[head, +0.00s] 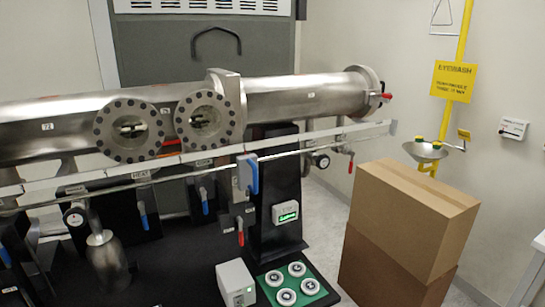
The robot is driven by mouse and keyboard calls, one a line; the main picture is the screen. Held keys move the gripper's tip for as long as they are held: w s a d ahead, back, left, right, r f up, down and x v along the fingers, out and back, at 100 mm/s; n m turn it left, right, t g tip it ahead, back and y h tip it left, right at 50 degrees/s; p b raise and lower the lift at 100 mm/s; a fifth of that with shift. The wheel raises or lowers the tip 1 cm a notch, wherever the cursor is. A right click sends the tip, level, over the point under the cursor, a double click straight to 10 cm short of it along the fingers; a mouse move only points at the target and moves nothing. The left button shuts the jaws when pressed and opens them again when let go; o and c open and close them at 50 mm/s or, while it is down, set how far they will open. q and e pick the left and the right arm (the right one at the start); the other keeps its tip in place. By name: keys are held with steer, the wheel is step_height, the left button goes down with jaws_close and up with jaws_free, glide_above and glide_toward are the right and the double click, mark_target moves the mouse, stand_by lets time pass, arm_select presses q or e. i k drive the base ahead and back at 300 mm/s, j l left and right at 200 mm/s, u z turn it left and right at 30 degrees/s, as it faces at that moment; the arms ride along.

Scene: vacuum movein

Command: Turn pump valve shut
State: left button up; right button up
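Several valves with lever handles show on and under the long steel vacuum tube (300,98). A large blue lever (253,175) hangs down on a grey box on the front rail. A smaller blue lever (204,200) and another blue lever (143,215) hang lower to the left. A red lever (240,234) hangs below the large blue one. Another red lever (351,165) is under the tube's right part, and a red handle (384,96) sits at its right end. I cannot tell which is the pump valve. Neither gripper is in view.
Stacked cardboard boxes (412,215) stand at the right, before a yellow eyewash station (427,151). A green tray with round parts (275,281) and a white box (236,283) sit at the bottom centre. A long rail (330,133) crosses before the tube. Floor shows between bench and boxes.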

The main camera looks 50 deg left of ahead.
mark_target(322, 161)
steer(key=u, duration=1.4)
steer(key=i+l, duration=0.1)
steer(key=l, duration=0.15)
